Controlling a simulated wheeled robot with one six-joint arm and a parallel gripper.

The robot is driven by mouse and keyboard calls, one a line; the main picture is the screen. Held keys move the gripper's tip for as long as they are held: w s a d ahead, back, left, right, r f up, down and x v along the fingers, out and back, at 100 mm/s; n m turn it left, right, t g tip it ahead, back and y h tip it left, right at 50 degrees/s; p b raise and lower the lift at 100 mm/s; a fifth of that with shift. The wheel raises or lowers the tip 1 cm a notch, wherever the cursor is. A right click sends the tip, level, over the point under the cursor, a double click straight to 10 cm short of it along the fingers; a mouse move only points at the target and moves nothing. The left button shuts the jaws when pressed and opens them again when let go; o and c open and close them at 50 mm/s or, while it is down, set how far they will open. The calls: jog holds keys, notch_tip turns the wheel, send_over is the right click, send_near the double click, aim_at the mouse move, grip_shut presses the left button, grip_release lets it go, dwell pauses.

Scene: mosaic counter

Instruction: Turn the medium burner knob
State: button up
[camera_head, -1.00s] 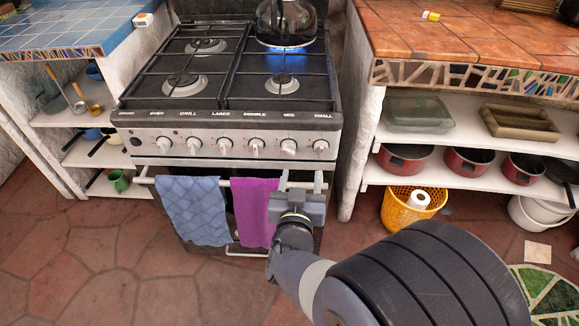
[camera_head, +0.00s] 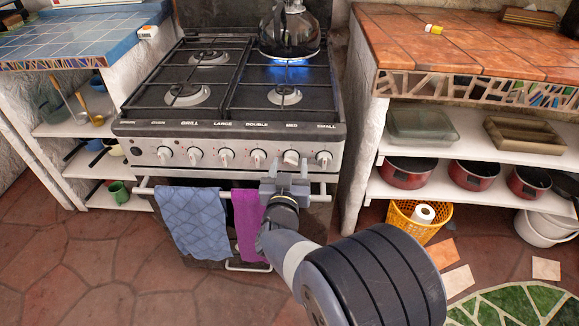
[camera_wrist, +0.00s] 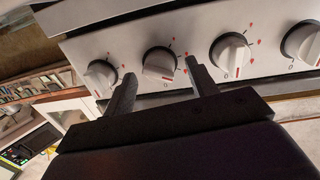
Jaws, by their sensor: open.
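The medium burner knob (camera_head: 291,158) is a white dial under the label MED, second from the right on the stove's front panel. In the wrist view the knob (camera_wrist: 159,63) appears between the fingertips, set at a different angle from its neighbours. My gripper (camera_head: 287,173) is open just below and in front of the knob. In the wrist view the gripper (camera_wrist: 160,69) points at the panel with one finger on each side of the knob. I cannot tell whether the fingers touch it.
The small burner knob (camera_head: 323,160) and double knob (camera_head: 258,158) flank it closely. The oven rail (camera_head: 170,190) with blue (camera_head: 194,222) and purple (camera_head: 247,225) towels runs below. A black kettle (camera_head: 290,35) stands over a blue flame at back right.

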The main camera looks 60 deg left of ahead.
jog(key=shift+w+a, duration=0.2)
jog(key=shift+c, duration=0.4)
jog(key=c, duration=0.9)
